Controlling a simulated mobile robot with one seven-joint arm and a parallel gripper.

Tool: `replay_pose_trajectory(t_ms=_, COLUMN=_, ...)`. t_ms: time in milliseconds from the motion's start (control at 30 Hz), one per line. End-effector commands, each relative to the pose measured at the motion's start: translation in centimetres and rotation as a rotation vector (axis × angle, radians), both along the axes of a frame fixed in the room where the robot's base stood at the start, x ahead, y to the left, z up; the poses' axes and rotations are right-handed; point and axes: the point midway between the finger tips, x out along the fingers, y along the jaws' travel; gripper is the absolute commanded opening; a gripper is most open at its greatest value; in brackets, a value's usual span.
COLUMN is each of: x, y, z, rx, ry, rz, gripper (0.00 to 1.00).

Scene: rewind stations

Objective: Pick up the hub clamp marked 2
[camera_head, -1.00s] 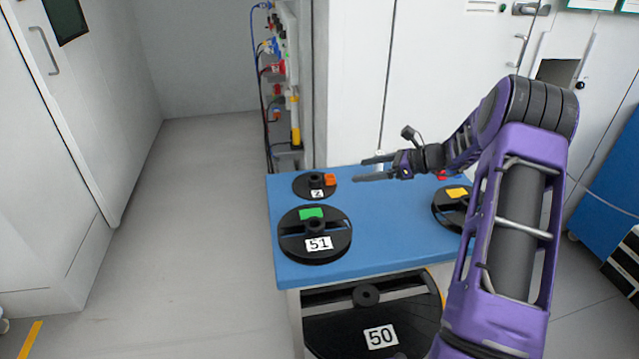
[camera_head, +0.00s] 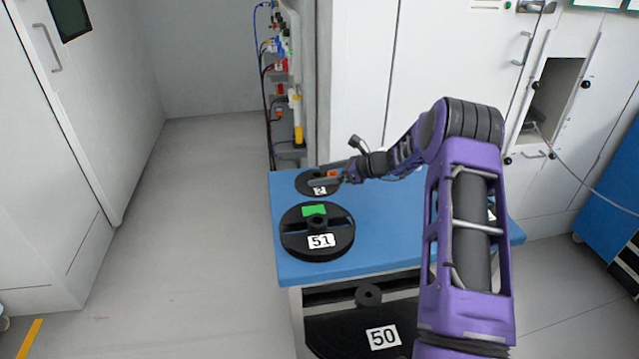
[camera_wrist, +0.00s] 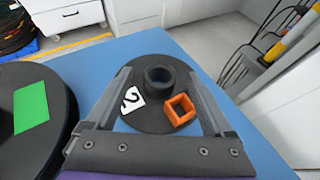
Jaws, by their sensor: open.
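The hub clamp marked 2 is a black disc (camera_wrist: 152,118) with a raised hub, a white label "2" and an orange square piece (camera_wrist: 180,110). It lies flat near the far left corner of the blue table; in the head view its disc (camera_head: 306,186) is partly hidden by my gripper. My gripper (camera_head: 318,173) is open. In the wrist view its two fingers (camera_wrist: 162,90) appear on either side of the hub, over the disc. Nothing is held between them. I cannot tell the height of the fingers above the disc.
A larger black reel marked 51 (camera_head: 340,220) with a green patch lies nearer on the blue table (camera_head: 390,235). A reel marked 50 (camera_head: 345,335) stands below the tabletop. Hoses and cables (camera_head: 270,90) hang behind the table. Floor to the left is clear.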

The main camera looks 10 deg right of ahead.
Motion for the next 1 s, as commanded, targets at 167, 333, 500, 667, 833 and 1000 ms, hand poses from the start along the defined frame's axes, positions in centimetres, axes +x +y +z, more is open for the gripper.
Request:
replay_pose_trajectory(t_ms=167, x=1.04, y=1.56, z=-0.98, rx=-0.001, ry=-0.001, rz=-0.001, gripper=0.87)
replay_pose_trajectory(t_ms=333, x=1.06, y=1.55, z=-0.93, rx=-0.001, ry=-0.002, rz=-0.002, gripper=0.87)
replay_pose_trajectory(t_ms=500, x=1.05, y=1.55, z=-0.93, rx=-0.001, ry=-0.001, rz=-0.001, gripper=0.60)
replay_pose_trajectory(t_ms=667, x=1.02, y=1.55, z=-0.95, rx=0.000, ry=-0.001, rz=-0.002, gripper=0.31)
replay_pose_trajectory(t_ms=833, x=1.02, y=1.52, z=-0.99, rx=-0.001, ry=0.000, rz=-0.002, gripper=0.00)
replay_pose_trajectory(t_ms=1000, x=1.04, y=1.52, z=-0.92, rx=-0.001, ry=-0.001, rz=-0.001, gripper=0.00)
